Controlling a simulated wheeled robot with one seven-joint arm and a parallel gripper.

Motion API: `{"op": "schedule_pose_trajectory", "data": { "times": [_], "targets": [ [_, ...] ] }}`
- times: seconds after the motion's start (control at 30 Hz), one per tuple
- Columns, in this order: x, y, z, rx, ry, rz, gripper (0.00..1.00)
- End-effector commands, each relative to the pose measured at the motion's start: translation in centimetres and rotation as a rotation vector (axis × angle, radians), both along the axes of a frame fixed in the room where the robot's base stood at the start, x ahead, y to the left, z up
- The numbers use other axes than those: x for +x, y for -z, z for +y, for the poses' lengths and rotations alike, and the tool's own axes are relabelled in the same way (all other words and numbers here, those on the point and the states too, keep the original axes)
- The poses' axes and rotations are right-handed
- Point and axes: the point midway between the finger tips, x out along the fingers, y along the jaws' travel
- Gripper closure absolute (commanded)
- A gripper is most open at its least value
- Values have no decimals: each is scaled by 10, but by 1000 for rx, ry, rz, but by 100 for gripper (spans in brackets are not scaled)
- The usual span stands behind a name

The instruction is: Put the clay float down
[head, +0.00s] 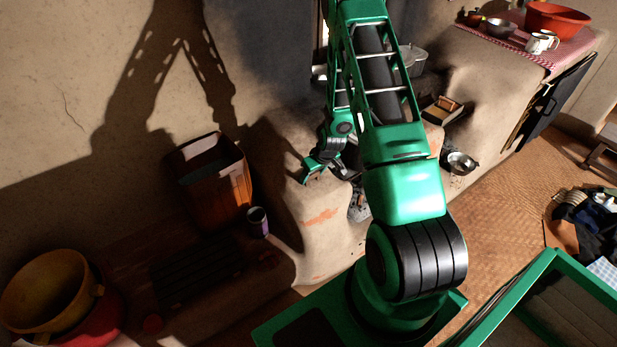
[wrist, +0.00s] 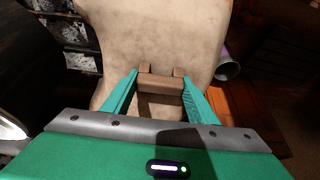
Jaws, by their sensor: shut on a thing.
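My gripper (head: 326,172) is over the pale mud hearth (head: 290,150), near its rounded front shoulder. In the wrist view my gripper (wrist: 160,88) has its two green fingers shut on the brown clay float (wrist: 160,82), which lies crosswise between them. The pale hearth surface (wrist: 150,35) shows beyond and around the float. I cannot tell whether the float touches the hearth. In the head view I cannot make out the float at my gripper.
A worn orange bin (head: 215,185) stands left of the hearth, with a small cup (head: 257,222) beside it. An orange patch (head: 320,218) marks the hearth's front face. A box (head: 443,110) and a metal bowl (head: 460,163) are to the right. Yellow basin (head: 50,295) at lower left.

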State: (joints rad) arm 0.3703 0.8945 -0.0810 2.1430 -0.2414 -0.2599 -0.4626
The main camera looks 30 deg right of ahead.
Motion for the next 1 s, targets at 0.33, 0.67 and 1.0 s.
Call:
{"op": "schedule_pose_trajectory", "data": {
  "times": [0.33, 0.67, 1.0],
  "targets": [
    [0, 1, 0, 0, 0, 1, 29],
    [0, -1, 0, 0, -1, 0, 29],
    [-16, -43, -1, -1, -1, -3, 29]
  ]
}}
